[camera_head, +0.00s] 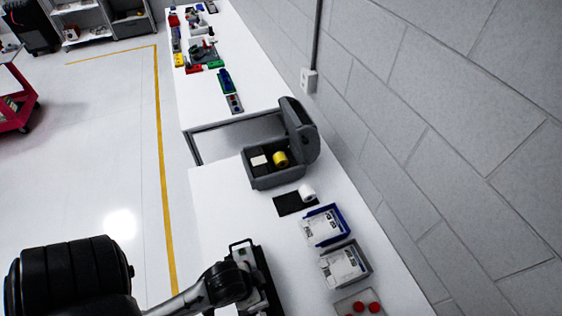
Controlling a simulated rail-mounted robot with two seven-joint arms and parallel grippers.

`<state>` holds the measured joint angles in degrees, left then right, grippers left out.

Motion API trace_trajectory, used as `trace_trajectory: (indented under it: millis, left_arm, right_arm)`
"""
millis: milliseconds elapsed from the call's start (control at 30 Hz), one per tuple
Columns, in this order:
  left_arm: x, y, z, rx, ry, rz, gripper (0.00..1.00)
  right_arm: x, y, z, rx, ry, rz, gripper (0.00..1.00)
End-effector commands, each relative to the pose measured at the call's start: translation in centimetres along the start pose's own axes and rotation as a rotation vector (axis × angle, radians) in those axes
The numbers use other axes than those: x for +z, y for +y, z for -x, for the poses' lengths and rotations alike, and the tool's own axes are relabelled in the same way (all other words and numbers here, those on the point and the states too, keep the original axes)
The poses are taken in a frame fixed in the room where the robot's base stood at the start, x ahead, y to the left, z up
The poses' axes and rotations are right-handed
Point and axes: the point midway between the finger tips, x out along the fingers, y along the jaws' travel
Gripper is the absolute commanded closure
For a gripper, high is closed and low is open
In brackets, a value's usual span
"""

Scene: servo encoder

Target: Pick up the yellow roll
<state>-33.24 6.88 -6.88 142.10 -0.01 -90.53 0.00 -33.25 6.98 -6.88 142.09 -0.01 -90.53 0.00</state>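The yellow roll (281,158) sits inside a grey box (275,180) on the white table, in its right part, beside a dark block with a pale top (259,161). The box's lid (299,130) stands open at its right and back. My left arm comes in from the lower left. Its dark end, with what looks like my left gripper (243,252), is over the near left part of the table, well short of the box. I cannot make out its fingers clearly. My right gripper is not in view.
A white roll (307,192) stands at a black mat (290,205) in front of the box. A blue bin (326,226), a grey bin (345,263) and a plate with red round parts (360,306) line the right side. The table's left part is clear. A wall (440,120) runs along the right.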

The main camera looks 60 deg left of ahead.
Motion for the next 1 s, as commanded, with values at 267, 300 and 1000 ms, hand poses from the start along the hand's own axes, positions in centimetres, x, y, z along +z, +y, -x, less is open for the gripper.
trace_trajectory:
  millis: [267,300,1000]
  left_arm:
    - [0.0,0.0,0.0,0.0,0.0,0.0,0.46]
    - [0.0,0.0,0.0,0.0,0.0,0.0,0.46]
    - [0.0,0.0,0.0,0.0,0.0,0.0,0.08]
  right_arm:
    - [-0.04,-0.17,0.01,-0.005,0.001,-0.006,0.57]
    - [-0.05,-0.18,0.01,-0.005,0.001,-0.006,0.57]
    - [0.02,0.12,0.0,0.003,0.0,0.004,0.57]
